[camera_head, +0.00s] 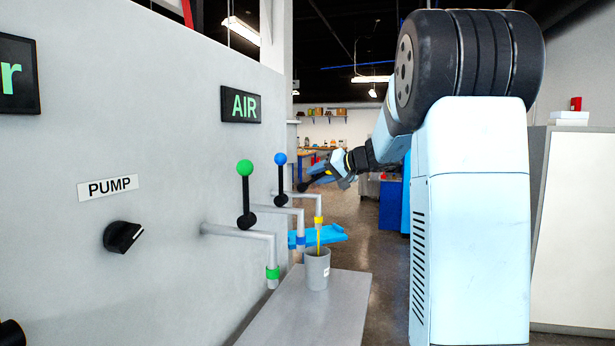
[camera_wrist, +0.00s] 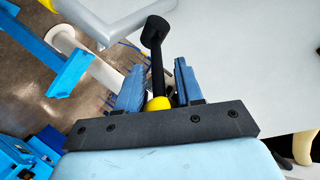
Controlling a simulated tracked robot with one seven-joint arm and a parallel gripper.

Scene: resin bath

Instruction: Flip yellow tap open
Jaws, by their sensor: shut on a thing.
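The yellow tap is the farthest of three on the wall, with a yellow band (camera_head: 318,220) on its spout. Its black lever (camera_head: 308,184) leans over to the right, toward my gripper (camera_head: 335,172). In the wrist view, its yellow knob (camera_wrist: 158,103) sits between the two blue fingers of my gripper (camera_wrist: 158,88), which is shut on it. The black lever (camera_wrist: 157,70) runs from the knob to a black pivot. A thin yellow line, stream or stick, shows between the yellow-banded spout and the grey cup (camera_head: 317,270).
The green tap knob (camera_head: 244,167) and blue tap knob (camera_head: 280,159) stand upright on their levers, nearer along the wall. The cup stands on a grey ledge (camera_head: 305,315) below the spouts. A blue tray-like piece (camera_head: 325,236) lies behind it. A black pump dial (camera_head: 122,237) is at left.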

